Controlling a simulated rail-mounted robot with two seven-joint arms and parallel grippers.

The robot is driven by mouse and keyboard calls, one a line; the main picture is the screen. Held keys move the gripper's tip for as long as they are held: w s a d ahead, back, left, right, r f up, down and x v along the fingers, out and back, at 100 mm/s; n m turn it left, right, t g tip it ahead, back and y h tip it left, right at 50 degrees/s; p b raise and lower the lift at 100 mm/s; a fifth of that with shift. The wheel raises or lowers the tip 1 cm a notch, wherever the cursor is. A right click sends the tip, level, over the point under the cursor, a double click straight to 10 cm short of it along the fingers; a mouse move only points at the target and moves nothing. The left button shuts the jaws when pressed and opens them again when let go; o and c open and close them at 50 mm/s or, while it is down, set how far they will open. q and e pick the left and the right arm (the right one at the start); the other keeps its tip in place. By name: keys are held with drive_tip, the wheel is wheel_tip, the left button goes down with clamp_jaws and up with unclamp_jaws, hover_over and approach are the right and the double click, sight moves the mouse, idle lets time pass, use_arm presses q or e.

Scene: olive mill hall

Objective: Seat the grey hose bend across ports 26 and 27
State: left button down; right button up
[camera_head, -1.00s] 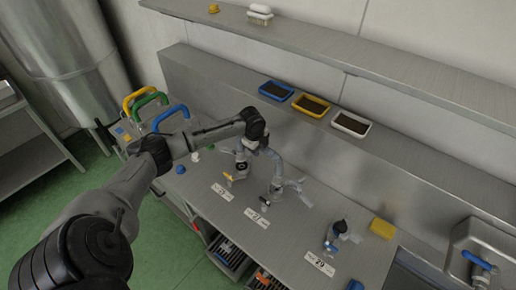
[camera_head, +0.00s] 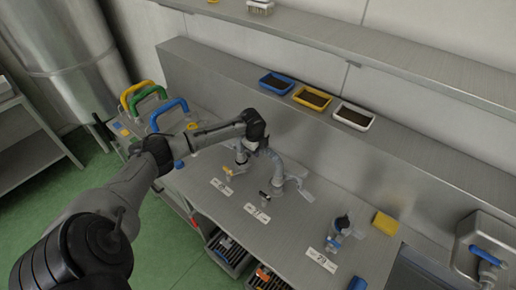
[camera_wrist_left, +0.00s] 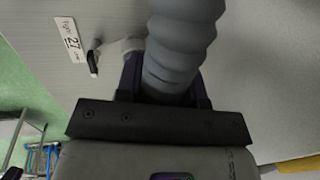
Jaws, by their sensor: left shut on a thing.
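The grey hose bend (camera_head: 274,160) arcs over the bench at ports 26 and 27. My left gripper (camera_head: 262,149) is shut on it, coming from above and behind. In the left wrist view the ribbed grey hose (camera_wrist_left: 178,45) stands between the fingers (camera_wrist_left: 162,85). Port 26 (camera_head: 241,158) is below and left of the gripper, behind its label (camera_head: 221,187). Port 27 (camera_head: 276,187) is below the bend's right end, behind its label (camera_head: 257,214). Whether either end is on its port I cannot tell; the left end is partly hidden. My right gripper is out of view.
Port 29 (camera_head: 338,228) and a yellow block (camera_head: 385,222) stand to the right. Blue, yellow and white trays (camera_head: 352,117) sit on the ledge behind. Coloured hoop handles (camera_head: 168,112) stand left, near my arm. A sink (camera_head: 485,235) is far right.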

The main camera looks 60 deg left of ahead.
use_arm(q)
drive_tip(key=shift+r+p, duration=0.1)
drive_tip(key=shift+p, duration=0.3)
idle(0.8)
drive_tip(key=shift+f, duration=0.3)
drive_tip(key=shift+a+f+p, duration=0.1)
drive_tip(key=shift+p, duration=0.35)
drive_tip(key=c, duration=0.8)
unclamp_jaws()
drive_tip(key=shift+o, duration=0.8)
drive_tip(key=shift+f, duration=0.15)
drive_tip(key=o, duration=0.5)
drive_tip(key=shift+o, duration=0.2)
